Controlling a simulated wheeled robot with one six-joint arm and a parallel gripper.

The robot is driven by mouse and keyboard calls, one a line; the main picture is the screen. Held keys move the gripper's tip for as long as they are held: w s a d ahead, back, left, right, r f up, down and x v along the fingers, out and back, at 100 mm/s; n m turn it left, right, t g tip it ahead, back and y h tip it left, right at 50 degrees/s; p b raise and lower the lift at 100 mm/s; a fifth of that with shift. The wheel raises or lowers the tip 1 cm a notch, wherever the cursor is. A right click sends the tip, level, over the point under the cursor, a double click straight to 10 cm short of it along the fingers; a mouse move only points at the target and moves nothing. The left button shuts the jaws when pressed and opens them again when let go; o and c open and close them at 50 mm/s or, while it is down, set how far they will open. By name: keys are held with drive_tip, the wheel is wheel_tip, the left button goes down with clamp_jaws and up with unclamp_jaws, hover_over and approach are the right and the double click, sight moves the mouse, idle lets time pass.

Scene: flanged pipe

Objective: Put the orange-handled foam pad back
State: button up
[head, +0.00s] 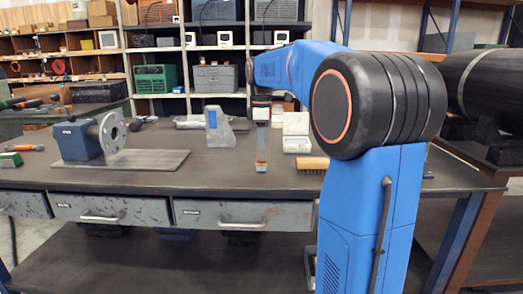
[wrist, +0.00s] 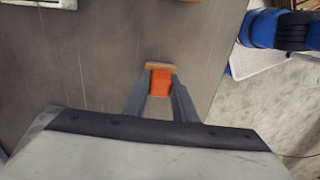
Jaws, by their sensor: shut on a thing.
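My gripper (head: 261,158) points down over the front middle of the workbench, in the head view. Its two grey fingers are shut on the orange handle of the foam pad (wrist: 160,80), which shows between the fingertips in the wrist view. The pad's tan foam edge sticks out past the fingertips. In the head view the pad is a small orange patch at the lower end of the fingers. I cannot tell whether its underside touches the bench. A blue vise-like stand with a grey flanged pipe (head: 112,132) sits on a flat steel plate (head: 125,160) to the left.
A grey block with a blue face (head: 219,130) stands left of my gripper. White boxes (head: 296,132) and a wooden brush (head: 311,163) lie to its right. Tools lie at the far left. The workbench (head: 225,172) is bare between the steel plate and my gripper.

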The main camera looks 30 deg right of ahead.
drive_tip(key=o, duration=1)
drive_tip(key=shift+f, duration=0.1)
wheel_tip(320, 180, up, 12)
drive_tip(key=s+a+f+m+t, duration=0.1)
drive_tip(key=s+a+f+m, duration=0.2)
drive_tip(key=s+a+f, duration=0.4)
drive_tip(key=s+a+f+m+t, duration=0.1)
drive_tip(key=s+a+f+m, duration=0.25)
drive_tip(key=s, duration=0.55)
drive_tip(key=s+a+f+m+t, duration=0.1)
drive_tip(key=s+a+f+m, duration=0.1)
drive_tip(key=s+f, duration=0.5)
drive_tip(key=s+a+f+m+t, duration=0.1)
drive_tip(key=s+a+f+m, duration=0.1)
drive_tip(key=s+f, duration=0.5)
wheel_tip(320, 180, down, 5)
drive_tip(key=shift+a+r+m+t, duration=0.15)
drive_tip(key=shift+a+m+t, duration=0.25)
drive_tip(key=shift+a, duration=0.25)
